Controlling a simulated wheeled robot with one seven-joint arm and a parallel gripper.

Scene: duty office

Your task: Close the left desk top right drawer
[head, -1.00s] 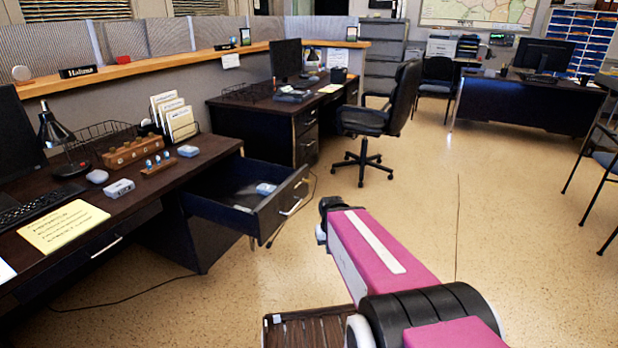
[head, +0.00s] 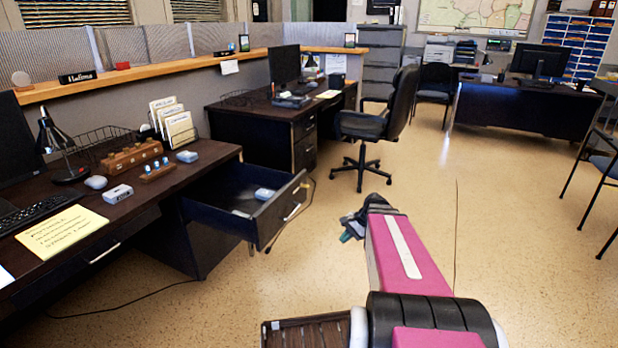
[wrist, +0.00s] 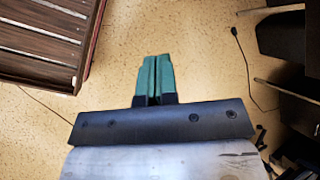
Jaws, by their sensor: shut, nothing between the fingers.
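The left desk's top right drawer (head: 282,218) is pulled out in the head view, its front with a pale handle (head: 293,211) facing right.
The left desk top (head: 130,206) holds a yellow note, a keyboard, a lamp, a wooden holder and file folders. A second desk (head: 262,117) and a black office chair (head: 384,120) stand behind the drawer. Open floor (head: 500,240) lies to the right.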

